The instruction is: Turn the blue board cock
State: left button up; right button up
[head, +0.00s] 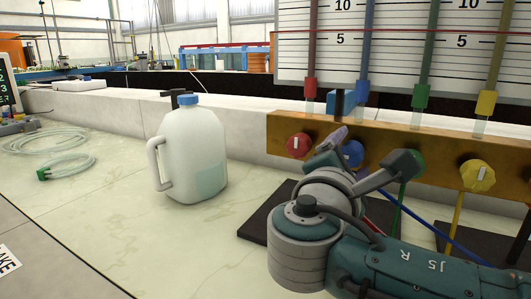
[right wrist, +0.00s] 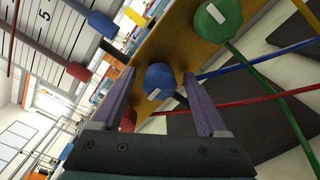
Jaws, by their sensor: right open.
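The blue board cock (head: 353,153) is a round knob on the brass-coloured bar, partly hidden behind my right gripper in the head view. In the right wrist view the blue cock (right wrist: 160,77) shows whole, with a white mark on its face near the lower edge. My right gripper (right wrist: 157,82) is open and empty. Its two purple-grey fingers point at the bar, one to each side of the blue cock in that view, with gaps between. I cannot tell how deep the tips reach. My left gripper is not in view.
On the bar (head: 430,160) sit a red cock (head: 298,146), a green cock (head: 415,163) and a yellow cock (head: 477,177). Coloured tubes rise before the scale board (head: 400,40). A white jug (head: 190,150) stands left on the bench, with coiled clear hose (head: 60,150) beyond.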

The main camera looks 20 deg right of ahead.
jog(key=shift+c, duration=0.3)
grip_shut()
dwell(0.4)
